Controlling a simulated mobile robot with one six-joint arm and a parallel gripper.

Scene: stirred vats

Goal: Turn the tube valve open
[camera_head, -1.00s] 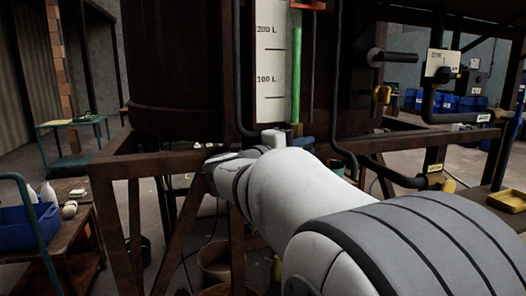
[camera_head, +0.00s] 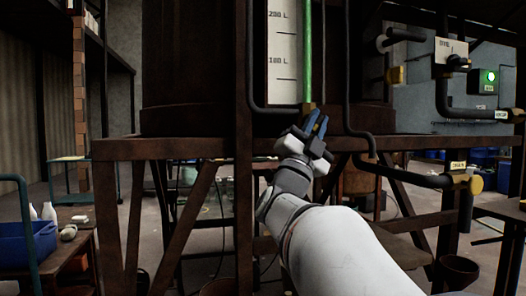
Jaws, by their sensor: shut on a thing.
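The green sight tube (camera_head: 308,50) stands upright beside the white level scale (camera_head: 283,45) on the dark vat. A small brass fitting of the tube valve (camera_head: 308,107) shows at the tube's foot. My gripper (camera_head: 315,124) is at the valve, just below the fitting, with blue parts sloping upward there. It is shut on the valve's handle, which is mostly hidden between the fingers. I cannot tell clearly which blue part is handle and which is finger. My arm reaches up to it from the lower right.
The vat stands on a rusty frame (camera_head: 200,149). Black pipes (camera_head: 352,110) run close to the right of my gripper. A drain pipe with a yellow-brass valve (camera_head: 466,183) is further right. A lit green lamp (camera_head: 490,76) is on a panel. A blue bin (camera_head: 30,242) is at left.

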